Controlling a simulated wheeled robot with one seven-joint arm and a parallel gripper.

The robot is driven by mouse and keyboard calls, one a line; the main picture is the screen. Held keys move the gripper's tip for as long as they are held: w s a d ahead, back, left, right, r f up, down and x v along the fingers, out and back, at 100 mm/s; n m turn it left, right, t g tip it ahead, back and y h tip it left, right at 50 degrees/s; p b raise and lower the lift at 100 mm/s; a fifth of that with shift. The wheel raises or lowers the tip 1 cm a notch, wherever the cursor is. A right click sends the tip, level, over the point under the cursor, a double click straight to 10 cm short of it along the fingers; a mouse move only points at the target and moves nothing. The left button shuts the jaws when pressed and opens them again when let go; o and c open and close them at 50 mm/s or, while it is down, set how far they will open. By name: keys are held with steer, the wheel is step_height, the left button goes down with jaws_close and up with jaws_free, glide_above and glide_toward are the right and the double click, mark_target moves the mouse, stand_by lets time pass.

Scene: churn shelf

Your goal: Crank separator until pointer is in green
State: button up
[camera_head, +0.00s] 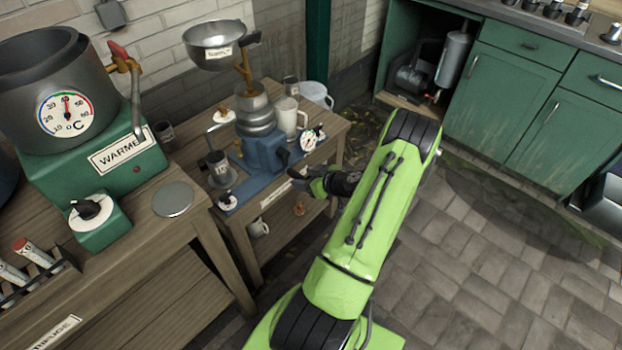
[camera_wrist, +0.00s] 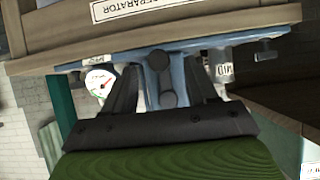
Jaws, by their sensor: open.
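The separator (camera_head: 262,152) has a blue body, stacked grey metal discs and a supply bowl (camera_head: 219,45) on top. Its dial (camera_head: 308,140) is a small white face at its right side. The dial also shows in the wrist view (camera_wrist: 100,82), with green and red marks; the pointer's exact place is too small to tell. A dark crank (camera_wrist: 160,61) with round ends shows against the blue body in the wrist view. My gripper (camera_wrist: 165,88) is open, its fingers on either side of the crank's line; contact is not visible. In the head view my gripper (camera_head: 297,182) is beside the separator's front.
The separator's wooden table (camera_head: 334,131) also bears a white jug (camera_head: 286,116) and a small cup. A green warmer (camera_head: 122,160) with a pot stands on the left table. Green cabinets (camera_head: 507,104) stand at the back right. The paved floor is open at right.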

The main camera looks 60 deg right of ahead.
mark_target(301, 177)
steer(key=shift+x, duration=2.1)
steer(key=c, duration=1)
